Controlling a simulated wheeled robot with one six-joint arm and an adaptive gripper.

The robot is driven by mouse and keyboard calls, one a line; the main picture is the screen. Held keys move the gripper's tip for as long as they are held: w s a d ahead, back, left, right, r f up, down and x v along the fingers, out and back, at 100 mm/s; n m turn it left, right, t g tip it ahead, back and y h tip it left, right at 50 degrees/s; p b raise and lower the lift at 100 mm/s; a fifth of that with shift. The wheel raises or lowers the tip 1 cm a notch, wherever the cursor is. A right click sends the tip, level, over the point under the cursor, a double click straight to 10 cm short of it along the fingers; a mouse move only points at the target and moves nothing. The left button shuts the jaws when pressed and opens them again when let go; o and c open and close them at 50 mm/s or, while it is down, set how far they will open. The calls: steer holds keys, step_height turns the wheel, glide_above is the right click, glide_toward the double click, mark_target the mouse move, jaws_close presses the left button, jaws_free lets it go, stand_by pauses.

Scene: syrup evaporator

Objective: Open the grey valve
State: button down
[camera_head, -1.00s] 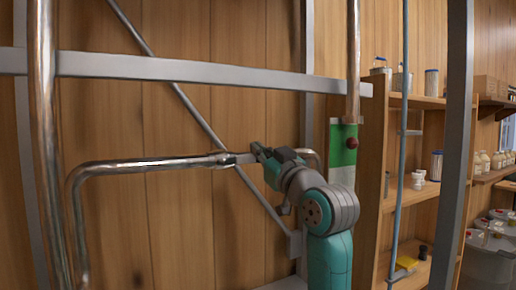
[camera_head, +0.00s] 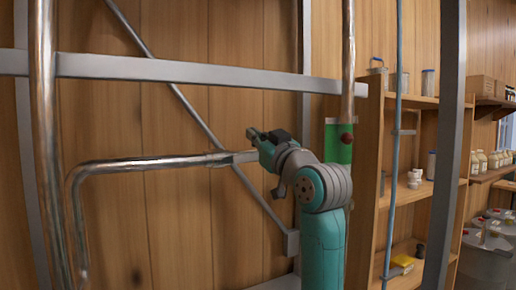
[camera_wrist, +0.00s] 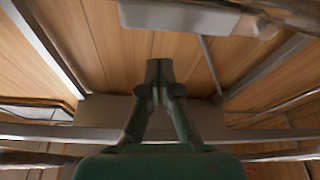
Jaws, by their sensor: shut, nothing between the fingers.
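A shiny metal pipe (camera_head: 140,163) runs level across the head view and ends at a joint with a short flat grey piece (camera_head: 243,157), which looks like the grey valve's lever. Its right end is hidden behind my gripper. My gripper (camera_head: 252,134) is shut and empty, with its tips just above this grey piece; I cannot tell whether they touch. In the wrist view my gripper (camera_wrist: 159,68) shows its two fingers together with nothing between them. A pale, blurred piece (camera_wrist: 185,17) lies beyond the tips at the top; I cannot tell what it is.
A grey crossbar (camera_head: 200,72) runs above my arm, with a thick upright pipe (camera_head: 45,140) at the left. A green panel with a red knob (camera_head: 347,138) is right of my arm. Shelves (camera_head: 412,185) with jars and a grey post (camera_head: 446,150) stand further right.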

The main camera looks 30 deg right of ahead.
steer(key=v, duration=0.9)
steer(key=shift+s+a, duration=0.25)
steer(key=shift+s, duration=0.25)
steer(key=shift+r, duration=0.15)
